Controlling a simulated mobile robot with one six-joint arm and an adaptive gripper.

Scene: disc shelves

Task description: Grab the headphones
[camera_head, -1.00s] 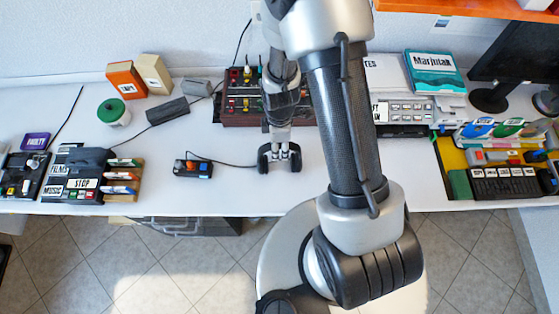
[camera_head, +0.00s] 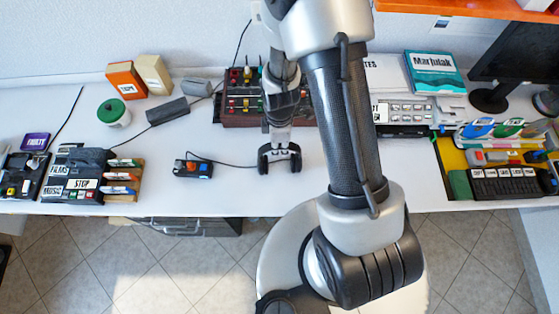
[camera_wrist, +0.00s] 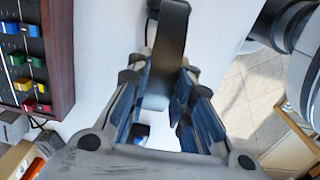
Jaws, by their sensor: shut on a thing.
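The black headphones (camera_head: 266,158) are at the front middle of the white table, below the end of my arm in the head view. Their ear cups face the table's front edge. My gripper (camera_head: 280,138) is at their headband. In the wrist view, the dark headband (camera_wrist: 172,40) runs between the two blue-padded fingers of my gripper (camera_wrist: 160,88), which are shut on it. I cannot tell whether the headphones touch the table or hang just above it.
A dark red mixer box (camera_head: 240,112) with coloured knobs stands just behind the headphones. A small black power strip (camera_head: 193,169) with a cable lies to the left. The table's front edge is close.

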